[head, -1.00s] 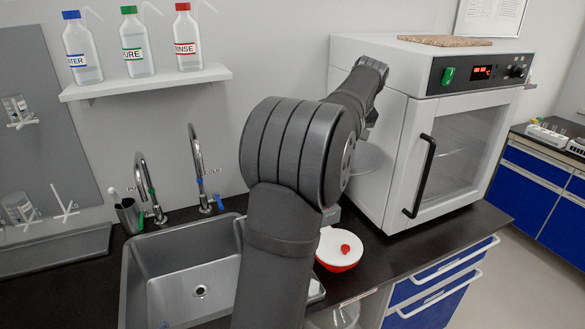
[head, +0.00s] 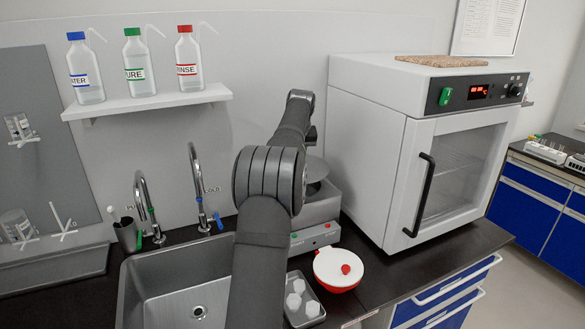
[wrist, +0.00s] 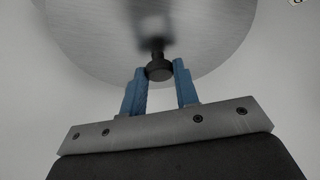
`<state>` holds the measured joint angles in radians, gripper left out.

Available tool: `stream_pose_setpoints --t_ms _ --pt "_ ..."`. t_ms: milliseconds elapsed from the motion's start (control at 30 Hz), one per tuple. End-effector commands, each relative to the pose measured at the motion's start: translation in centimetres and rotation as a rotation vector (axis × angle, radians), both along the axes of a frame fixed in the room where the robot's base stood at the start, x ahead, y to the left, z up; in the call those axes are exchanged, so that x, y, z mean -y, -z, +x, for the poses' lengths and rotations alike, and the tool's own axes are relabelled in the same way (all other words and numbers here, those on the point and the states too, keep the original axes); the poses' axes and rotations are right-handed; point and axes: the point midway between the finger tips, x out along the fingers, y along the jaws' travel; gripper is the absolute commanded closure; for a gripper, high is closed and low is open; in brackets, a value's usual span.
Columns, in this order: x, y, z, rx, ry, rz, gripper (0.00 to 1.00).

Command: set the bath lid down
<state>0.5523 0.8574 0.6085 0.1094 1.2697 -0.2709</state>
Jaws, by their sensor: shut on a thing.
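The bath lid is a grey metal disc (wrist: 95,45) with a dark knob, filling the upper part of the wrist view. My gripper (wrist: 160,70) has its blue fingers shut on the knob. In the head view the lid (head: 317,168) shows partly behind my arm, over the grey bath (head: 322,210), whose front has a red and a green button. I cannot tell whether the lid touches the bath. My arm hides the bath's left part and the gripper in the head view.
The white oven (head: 390,165) is close on the right. The sink (head: 165,285) and taps (head: 200,185) are left. A bottle shelf (head: 150,102) hangs above left.

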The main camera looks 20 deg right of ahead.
Motion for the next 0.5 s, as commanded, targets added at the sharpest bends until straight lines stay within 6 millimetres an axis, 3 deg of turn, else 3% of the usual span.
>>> stream_pose_setpoints --t_ms 133,500 --pt "-0.7 0.8 1.2 0.002 -0.001 -0.002 1.0" --pt "-0.8 4.7 1.3 0.002 0.001 -0.003 1.0"
